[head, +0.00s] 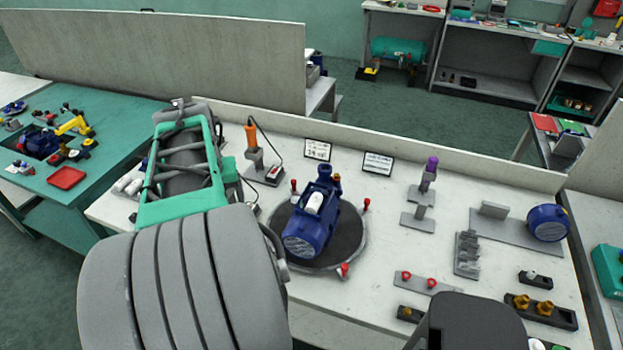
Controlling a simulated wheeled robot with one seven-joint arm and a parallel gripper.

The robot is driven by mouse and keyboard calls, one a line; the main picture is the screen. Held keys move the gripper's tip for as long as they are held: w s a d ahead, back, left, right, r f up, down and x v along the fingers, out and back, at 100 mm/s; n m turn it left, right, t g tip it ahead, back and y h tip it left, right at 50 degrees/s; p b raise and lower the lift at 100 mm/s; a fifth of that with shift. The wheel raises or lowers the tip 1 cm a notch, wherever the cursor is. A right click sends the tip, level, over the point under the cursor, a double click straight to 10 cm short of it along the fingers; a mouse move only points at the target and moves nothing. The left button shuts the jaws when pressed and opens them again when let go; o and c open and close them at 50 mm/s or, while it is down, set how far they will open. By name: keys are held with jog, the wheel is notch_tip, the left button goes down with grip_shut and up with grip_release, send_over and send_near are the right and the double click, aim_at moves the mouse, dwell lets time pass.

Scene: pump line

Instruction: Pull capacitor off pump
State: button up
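A blue pump (311,232) sits on a dark round turntable (342,252) in the middle of the white bench. A small white cylinder, which looks like the capacitor (314,203), lies on top of the pump body and appears seated on it. Nothing is touching it in this view. I cannot make out my gripper or its fingertips. A large grey ridged arm part and a green frame with grey hoses, which look like mine, fill the left foreground. A dark rounded part covers some of the bench at the bottom right.
Several red clamps (343,270) ring the turntable. An orange-handled tool on a stand (251,138) is behind left. A purple-topped stand (430,175), a grey fixture with a blue motor end (547,223) and a holder with brass fittings (543,308) stand to the right.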

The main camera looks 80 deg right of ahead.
jog(key=s+d+m, duration=0.3)
jog(key=s+d, duration=0.4)
jog(key=m+g, duration=0.2)
jog(key=m, duration=0.2)
send_over(313, 201)
jog(key=a, duration=0.1)
jog(key=shift+a+f, duration=0.1)
jog(key=shift+f, duration=0.65)
jog(key=shift+w+b+x, duration=0.1)
jog(key=shift+b+x, duration=0.55)
jog(key=shift+x, duration=0.6)
jog(key=shift+w+b+x, duration=0.15)
jog(key=shift+b+x, duration=0.45)
jog(key=shift+x, duration=0.65)
jog(key=shift+f+b, duration=0.55)
jog(key=shift+f, duration=0.3)
jog(key=shift+f, duration=0.15)
